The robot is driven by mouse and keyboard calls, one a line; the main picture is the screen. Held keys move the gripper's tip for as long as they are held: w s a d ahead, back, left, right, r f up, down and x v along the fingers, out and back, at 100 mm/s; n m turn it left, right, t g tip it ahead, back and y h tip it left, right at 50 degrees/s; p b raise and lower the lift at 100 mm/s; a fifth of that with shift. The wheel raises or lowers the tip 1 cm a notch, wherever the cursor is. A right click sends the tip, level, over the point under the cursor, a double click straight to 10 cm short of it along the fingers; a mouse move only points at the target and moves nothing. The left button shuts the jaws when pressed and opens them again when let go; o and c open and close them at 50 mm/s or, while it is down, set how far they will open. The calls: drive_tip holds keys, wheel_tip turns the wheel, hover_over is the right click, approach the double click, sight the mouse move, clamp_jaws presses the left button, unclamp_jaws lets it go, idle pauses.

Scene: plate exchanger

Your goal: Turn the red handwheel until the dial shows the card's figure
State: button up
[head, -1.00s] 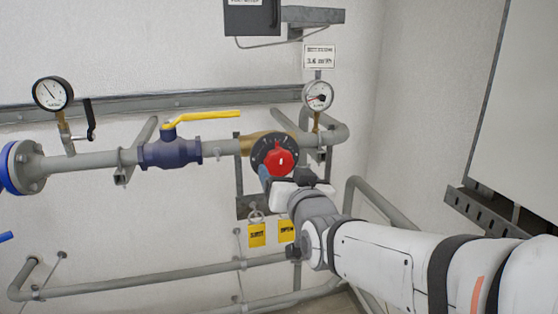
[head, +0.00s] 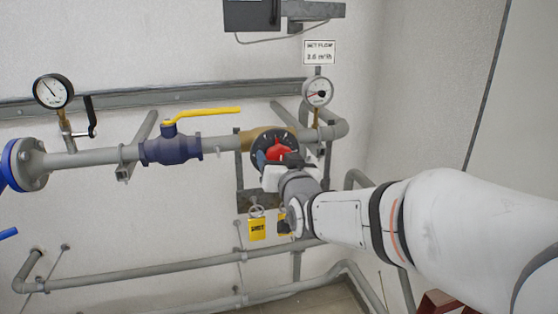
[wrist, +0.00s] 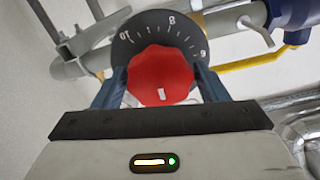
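The red handwheel (head: 277,152) sits in front of a black numbered ring on the pipe. In the wrist view the handwheel (wrist: 160,75) fills the middle, with a white mark low on its face. My gripper (head: 268,160) is at the wheel; in the wrist view its two blue fingers (wrist: 161,85) flank the wheel, very close to its rim. I cannot tell whether they press on it. The card (head: 319,52) reads "SET FLOW" and seemingly 2.6 m³/h, the first digit blurred. The dial (head: 317,92) below it has a red needle pointing left; its figures are unreadable.
A blue valve (head: 171,150) with a yellow lever (head: 205,114) is left of the wheel. A second gauge (head: 52,91) stands further left. Yellow tags (head: 257,229) hang below the wheel. Pipes run low along the wall.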

drive_tip(key=c, duration=0.6)
drive_tip(key=shift+a, duration=0.15)
drive_tip(key=shift+c, duration=0.4)
drive_tip(key=n+b, duration=0.2)
drive_tip(key=b, duration=0.1)
drive_tip(key=shift+f, duration=0.25)
drive_tip(key=n+b, duration=0.1)
drive_tip(key=b, duration=0.1)
drive_tip(key=shift+n+b, duration=0.3)
drive_tip(key=shift+n, duration=0.1)
drive_tip(key=n+b, duration=0.3)
drive_tip(key=n, duration=0.2)
drive_tip(key=shift+r+b, duration=0.1)
drive_tip(key=shift+b, duration=0.2)
drive_tip(key=n, duration=0.6)
drive_tip(key=shift+r+n+b, duration=0.1)
drive_tip(key=shift+n+b, duration=0.25)
drive_tip(key=shift+n, duration=0.05)
drive_tip(key=n, duration=0.5)
drive_tip(key=shift+n, duration=0.3)
